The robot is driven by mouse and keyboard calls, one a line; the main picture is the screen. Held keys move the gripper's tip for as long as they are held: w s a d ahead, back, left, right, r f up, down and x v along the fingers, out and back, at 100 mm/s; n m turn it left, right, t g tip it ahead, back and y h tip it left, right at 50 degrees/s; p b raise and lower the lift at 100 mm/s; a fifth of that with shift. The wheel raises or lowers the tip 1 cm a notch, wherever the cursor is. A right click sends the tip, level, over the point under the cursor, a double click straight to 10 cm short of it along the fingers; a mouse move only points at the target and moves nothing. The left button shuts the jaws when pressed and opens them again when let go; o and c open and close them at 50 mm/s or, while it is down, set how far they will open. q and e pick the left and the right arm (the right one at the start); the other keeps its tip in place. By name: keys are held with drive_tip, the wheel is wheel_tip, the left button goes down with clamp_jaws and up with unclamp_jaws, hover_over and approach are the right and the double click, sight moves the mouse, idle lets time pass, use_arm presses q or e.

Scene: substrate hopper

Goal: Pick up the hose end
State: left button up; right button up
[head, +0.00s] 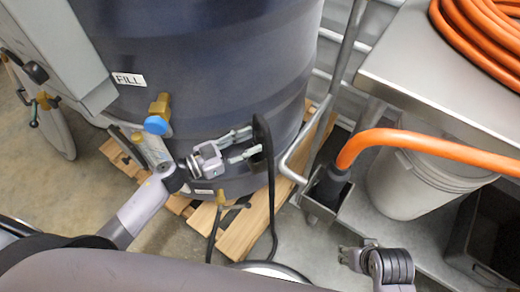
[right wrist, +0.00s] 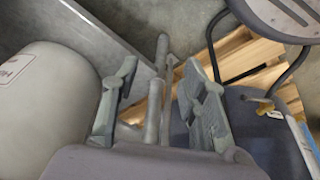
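The thick orange hose (head: 430,145) comes in from the right in the head view and bends down at its end. Its dark grey hose end (head: 331,184) sits upright in a metal holder (head: 318,208) beside the steel table. My right gripper (head: 354,254) is below and right of the hose end, apart from it. In the right wrist view its two fingers (right wrist: 160,105) are spread, with nothing held. I cannot make out the hose end there. My left gripper (head: 243,145) is in front of the blue tank; its fingers are apart, with no object visible between them.
The dark blue tank (head: 220,60) stands on a wooden pallet (head: 240,235). A bent metal pipe (head: 330,95) rises left of the holder. A white bucket (head: 415,185) stands under the steel table (head: 400,75), with a dark bin (head: 490,235) beside it. A black looped tube (head: 272,205) hangs by my left gripper.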

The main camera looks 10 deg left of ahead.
sight(254, 140)
use_arm(q)
drive_tip(key=x, duration=0.4)
use_arm(e)
drive_tip(key=shift+v, duration=1.2)
use_arm(q)
drive_tip(key=shift+c, duration=0.6)
use_arm(e)
drive_tip(key=shift+w+d, duration=0.1)
drive_tip(key=shift+w, duration=0.1)
use_arm(q)
clamp_jaws()
